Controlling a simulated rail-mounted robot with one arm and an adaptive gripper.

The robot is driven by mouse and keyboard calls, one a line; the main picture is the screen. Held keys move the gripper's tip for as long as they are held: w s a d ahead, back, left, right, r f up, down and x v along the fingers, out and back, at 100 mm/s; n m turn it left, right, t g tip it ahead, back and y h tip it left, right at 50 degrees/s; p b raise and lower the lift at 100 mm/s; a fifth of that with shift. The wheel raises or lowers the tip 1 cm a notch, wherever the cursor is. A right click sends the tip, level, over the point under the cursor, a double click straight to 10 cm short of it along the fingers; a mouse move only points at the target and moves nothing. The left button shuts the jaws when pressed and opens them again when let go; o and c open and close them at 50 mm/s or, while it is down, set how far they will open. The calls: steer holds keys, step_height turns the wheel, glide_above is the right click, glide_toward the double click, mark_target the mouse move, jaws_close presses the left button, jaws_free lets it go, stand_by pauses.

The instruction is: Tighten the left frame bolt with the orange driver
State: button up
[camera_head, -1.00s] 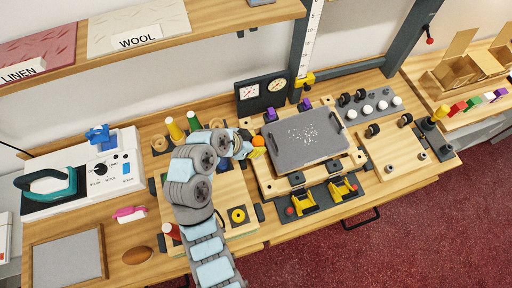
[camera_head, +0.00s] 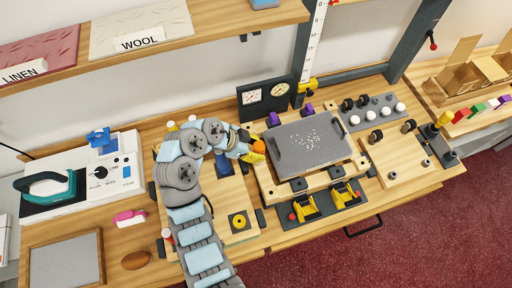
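My gripper (camera_head: 252,150) is at the left edge of the wooden frame that carries a grey speckled plate (camera_head: 312,140). A rounded orange piece (camera_head: 259,146), which looks like the orange driver's handle, shows at its fingertips. The rest of it is hidden, and I cannot tell whether the fingers grip it or are only beside it. Two dark blocks, one of them at the front left (camera_head: 298,184), sit along the frame's front edge. I cannot make out the left frame bolt; my gripper may cover it.
Purple clamps (camera_head: 307,108) stand behind the plate. Yellow toggle clamps (camera_head: 343,196) are in front. A dark gauge box (camera_head: 265,97) stands behind my gripper. An iron (camera_head: 50,187) is at the left. White knobs and black rollers lie at the right.

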steer(key=shift+s+d+r+n+t+p, duration=0.15)
steer(key=shift+n+t+p, duration=0.25)
steer(key=shift+n+p, duration=0.5)
steer(key=n+t+y+p, duration=0.1)
steer(key=n+p, duration=0.1)
steer(key=p, duration=0.1)
steer(key=shift+d, duration=0.2)
steer(key=n+t+y+p, duration=0.1)
steer(key=n+p, duration=0.2)
steer(key=n+t+y+p, duration=0.2)
steer(key=p, duration=0.1)
steer(key=shift+s+d+r+n, duration=0.1)
steer(key=shift+s+d+n, duration=0.1)
steer(key=shift+n, duration=0.2)
steer(key=n+y, duration=0.1)
steer(key=n+y+p, duration=0.1)
steer(key=n, duration=0.1)
steer(key=shift+w+f+t, duration=0.1)
steer(key=shift+f+t, duration=0.1)
steer(key=shift+t, duration=0.1)
steer(key=shift+n+y+p, duration=0.3)
steer(key=shift+n+y, duration=0.5)
steer(key=shift+n, duration=0.4)
